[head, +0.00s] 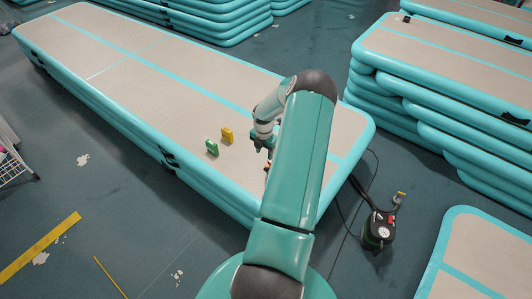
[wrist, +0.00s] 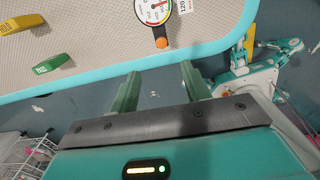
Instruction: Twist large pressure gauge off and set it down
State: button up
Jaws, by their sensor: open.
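A pressure gauge (wrist: 153,10) with a white dial, coloured bands and a red needle shows at the top of the wrist view, cut off by the frame edge. An orange fitting (wrist: 161,43) is at its lower end, over the pale top of an inflatable track (wrist: 105,38). My gripper (wrist: 160,80) is open and empty, its two green fingers apart, below the track's teal edge in the wrist view. The gauge is beyond the fingertips, not between them. In the head view my arm hides the gauge, and the gripper is mostly hidden.
A pump (head: 378,230) with a hose sits on the floor at right. Stacked tracks (head: 440,60) stand behind it. A white wire basket (head: 12,160) is at left.

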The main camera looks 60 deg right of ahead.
aim_at(266, 169)
jog(key=shift+s+d+f, duration=0.2)
jog(key=shift+s+f, duration=0.15)
jog(key=shift+f, duration=0.35)
notch_tip(266, 169, down, 13)
jog(key=shift+f, duration=0.15)
grip_shut()
jog(key=s+n, duration=0.1)
jog(key=n, duration=0.2)
jog(key=s+n, duration=0.1)
jog(key=n, duration=0.1)
jog(key=shift+s+d, duration=0.1)
jog(key=shift+s, duration=0.25)
jog(key=shift+s+d+n, duration=0.25)
jog(key=shift+s+n, duration=0.15)
jog(key=shift+n, duration=0.55)
jog(key=shift+s+d+n, duration=0.25)
jog(key=shift+s+n, duration=0.15)
jog(key=shift+n, duration=0.5)
jog(key=shift+s+d+n, duration=0.25)
jog(key=shift+s+n, duration=0.15)
jog(key=shift+n, duration=0.55)
